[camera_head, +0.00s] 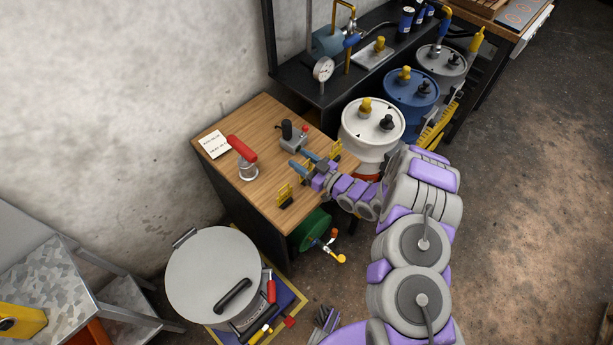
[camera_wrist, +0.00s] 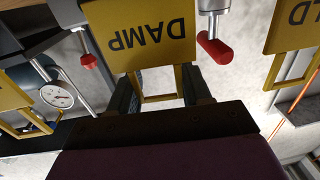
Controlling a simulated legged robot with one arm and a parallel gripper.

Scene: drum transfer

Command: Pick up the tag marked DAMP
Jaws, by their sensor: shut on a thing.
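The yellow tag marked DAMP (camera_wrist: 140,32) fills the upper middle of the wrist view, its word upside down. Its open lower frame sits between the two fingers of my gripper (camera_wrist: 158,90), which is shut on it. In the head view my gripper (camera_head: 309,168) is over the wooden table, and the held tag is mostly hidden by the fingers. Another yellow tag (camera_head: 284,193) stands near the table's front edge.
The wooden table (camera_head: 235,186) carries a red-handled tool (camera_head: 243,155), a grey device (camera_head: 290,133) and a white card (camera_head: 214,144). A white drum (camera_head: 371,125) stands close right of my gripper. A round-lidded container (camera_head: 210,270) stands in front. Floor at right is clear.

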